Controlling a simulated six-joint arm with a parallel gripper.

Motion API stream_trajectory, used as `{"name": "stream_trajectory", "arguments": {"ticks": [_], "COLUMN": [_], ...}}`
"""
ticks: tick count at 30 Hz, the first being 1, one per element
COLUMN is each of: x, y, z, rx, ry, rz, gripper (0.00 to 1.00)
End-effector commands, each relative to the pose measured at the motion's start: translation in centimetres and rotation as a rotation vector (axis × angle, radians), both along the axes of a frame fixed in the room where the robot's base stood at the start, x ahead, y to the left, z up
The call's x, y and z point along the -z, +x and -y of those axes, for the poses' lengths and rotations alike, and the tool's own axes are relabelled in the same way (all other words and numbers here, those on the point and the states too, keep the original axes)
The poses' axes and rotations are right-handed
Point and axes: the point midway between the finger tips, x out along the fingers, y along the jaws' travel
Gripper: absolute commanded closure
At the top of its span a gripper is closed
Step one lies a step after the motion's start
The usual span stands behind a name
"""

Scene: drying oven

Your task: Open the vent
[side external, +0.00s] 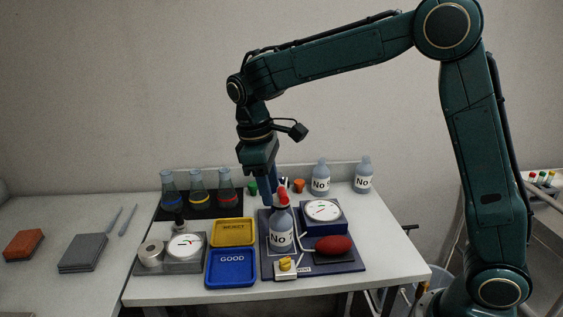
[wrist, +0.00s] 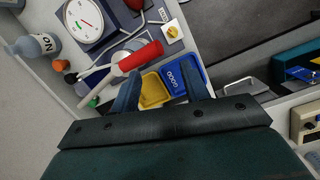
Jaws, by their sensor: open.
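My gripper (side external: 270,202) points down, open and empty, above the bench behind the red-topped bottle (side external: 281,232), apart from the knob. In the wrist view, its two blue fingers (wrist: 162,76) are spread above the yellow and blue trays, and the red top (wrist: 140,58) shows beside the left finger. A dial gauge (side external: 323,211) and a red bulb (side external: 333,245) share the board.
A yellow tray (side external: 233,220) and a blue "GOOD" tray (side external: 230,282) lie left of the board. Another dial (side external: 185,247) stands farther left. Several flasks (side external: 198,187) and two labelled bottles (side external: 321,178) stand at the back. The bench's right front is clear.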

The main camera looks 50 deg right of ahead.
Motion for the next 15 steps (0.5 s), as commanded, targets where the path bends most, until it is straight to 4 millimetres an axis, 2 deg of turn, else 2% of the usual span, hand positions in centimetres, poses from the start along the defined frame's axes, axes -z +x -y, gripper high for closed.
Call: {"name": "stream_trajectory", "arguments": {"ticks": [6,15], "x": [-2.8,-5.8], "y": [-2.8,-7.5], "z": [1.6,3.6], "rx": [0.058,0.155], "ry": [0.016,0.047], "rz": [0.090,0.223], "gripper": [0.54,0.54]}}
